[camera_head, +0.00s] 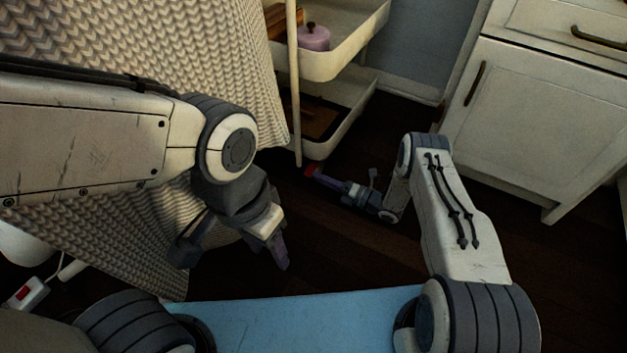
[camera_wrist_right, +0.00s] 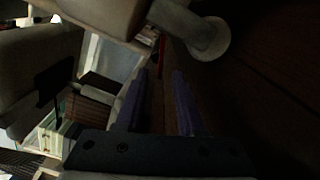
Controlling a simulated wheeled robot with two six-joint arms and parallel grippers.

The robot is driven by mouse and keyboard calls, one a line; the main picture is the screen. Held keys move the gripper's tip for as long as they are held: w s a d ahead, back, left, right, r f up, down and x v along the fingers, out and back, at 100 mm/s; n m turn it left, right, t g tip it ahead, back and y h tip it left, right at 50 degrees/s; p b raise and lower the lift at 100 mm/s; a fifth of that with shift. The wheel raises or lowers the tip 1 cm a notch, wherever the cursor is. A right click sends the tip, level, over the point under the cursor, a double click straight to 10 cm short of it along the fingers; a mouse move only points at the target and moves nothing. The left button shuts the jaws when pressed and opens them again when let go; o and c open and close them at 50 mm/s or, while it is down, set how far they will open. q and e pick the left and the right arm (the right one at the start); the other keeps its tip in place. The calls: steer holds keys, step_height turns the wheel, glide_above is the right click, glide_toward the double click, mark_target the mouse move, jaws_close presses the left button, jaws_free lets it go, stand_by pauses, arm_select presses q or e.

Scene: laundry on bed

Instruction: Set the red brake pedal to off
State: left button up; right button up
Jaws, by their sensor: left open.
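The red brake pedal (camera_head: 311,171) shows as a small red patch low by the white cart, at the fingertips of my right gripper (camera_head: 322,178). In the right wrist view a thin red strip (camera_wrist_right: 162,55), likely the pedal, lies just ahead of the fingers. Contact and the pedal's setting cannot be made out. The two fingers of my right gripper (camera_wrist_right: 160,76) stand apart, with nothing seen held between them. My left gripper (camera_head: 277,252) is open and empty, pointing down beside the bed, away from the pedal.
The bed's knitted blanket (camera_head: 130,40) hangs at left. A white cabinet (camera_head: 545,115) stands at right. A white box with a red switch (camera_head: 28,292) lies lower left. Dark floor (camera_head: 330,245) is clear between my arms.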

mark_target(311, 168)
steer(key=shift+b+x, duration=0.5)
steer(key=shift+x, duration=0.7)
steer(key=shift+w+a, duration=0.25)
steer(key=shift+a, duration=0.1)
arm_select(q)
step_height(311, 168, down, 2)
arm_select(e)
steer(key=shift+c, duration=0.3)
jaws_close()
steer(key=r+m+p, duration=0.2)
steer(key=m+p, duration=0.1)
steer(key=shift+s, duration=0.15)
steer(key=m, duration=0.1)
steer(key=m+p, duration=0.1)
steer(key=shift+r+m, duration=0.25)
steer(key=shift+m, duration=0.05)
arm_select(q)
step_height(311, 168, up, 4)
steer(key=shift+r, duration=0.15)
